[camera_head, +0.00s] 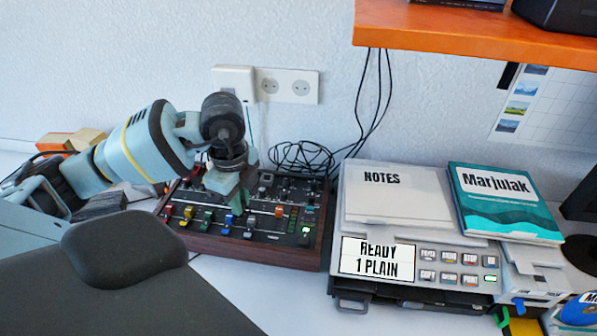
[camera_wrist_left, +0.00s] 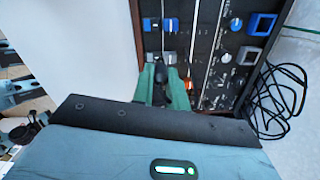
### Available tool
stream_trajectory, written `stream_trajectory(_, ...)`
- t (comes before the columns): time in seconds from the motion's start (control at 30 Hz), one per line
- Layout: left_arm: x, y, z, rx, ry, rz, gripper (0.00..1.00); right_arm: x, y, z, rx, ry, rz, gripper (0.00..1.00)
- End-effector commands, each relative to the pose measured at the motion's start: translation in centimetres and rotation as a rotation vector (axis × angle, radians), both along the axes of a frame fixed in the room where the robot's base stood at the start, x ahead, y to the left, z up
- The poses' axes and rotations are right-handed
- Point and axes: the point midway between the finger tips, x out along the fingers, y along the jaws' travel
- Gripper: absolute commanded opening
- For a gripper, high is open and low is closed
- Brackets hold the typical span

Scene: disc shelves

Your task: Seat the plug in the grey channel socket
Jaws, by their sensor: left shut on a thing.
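The wood-sided mixer (camera_head: 258,255) stands against the wall, its panel carrying coloured fader caps and knobs. My left gripper (camera_head: 236,198) points down over the panel, and in the wrist view its green fingers (camera_wrist_left: 165,88) are shut on a small dark thing (camera_wrist_left: 159,84), probably the plug, mostly hidden between them. The fingers are beside the orange cap (camera_wrist_left: 187,85). A grey square socket (camera_wrist_left: 247,55) lies to the right of the grey knob (camera_wrist_left: 170,57), apart from the fingers; a blue square socket (camera_wrist_left: 262,24) is above it. Contact with the panel cannot be told. My right gripper is not in view.
Black cables (camera_head: 300,158) are bunched behind the mixer. To the right stands a grey machine (camera_head: 428,262) with a notes pad (camera_head: 395,195) and teal book (camera_head: 505,203) on top. An orange shelf (camera_head: 470,32) overhangs at upper right.

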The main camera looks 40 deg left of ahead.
Motion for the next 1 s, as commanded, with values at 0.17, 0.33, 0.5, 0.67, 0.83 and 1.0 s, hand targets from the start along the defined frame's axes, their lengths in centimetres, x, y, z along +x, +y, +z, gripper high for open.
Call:
stream_trajectory(0.17, -0.4, 0.2, -0.3, -0.002, 0.006, 0.007, 0.0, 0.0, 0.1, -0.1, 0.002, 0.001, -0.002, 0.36)
stream_trajectory(0.33, 0.1, 0.4, -0.2, -0.004, 0.004, 0.008, 0.0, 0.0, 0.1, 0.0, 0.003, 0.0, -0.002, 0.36)
stream_trajectory(0.5, 2.5, 1.5, -0.4, -0.005, 0.003, 0.01, 0.0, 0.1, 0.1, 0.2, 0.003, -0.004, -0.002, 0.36)
stream_trajectory(0.67, 5.2, 2.7, -0.7, -0.006, 0.004, 0.01, 0.0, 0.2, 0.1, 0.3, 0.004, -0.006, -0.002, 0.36)
stream_trajectory(0.83, 8.0, 4.1, -1.1, -0.006, 0.004, 0.01, 0.0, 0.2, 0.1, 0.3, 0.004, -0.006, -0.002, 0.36)
stream_trajectory(1.0, 10.5, 5.3, -1.3, -0.005, 0.004, 0.01, 0.0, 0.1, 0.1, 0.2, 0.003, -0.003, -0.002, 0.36)
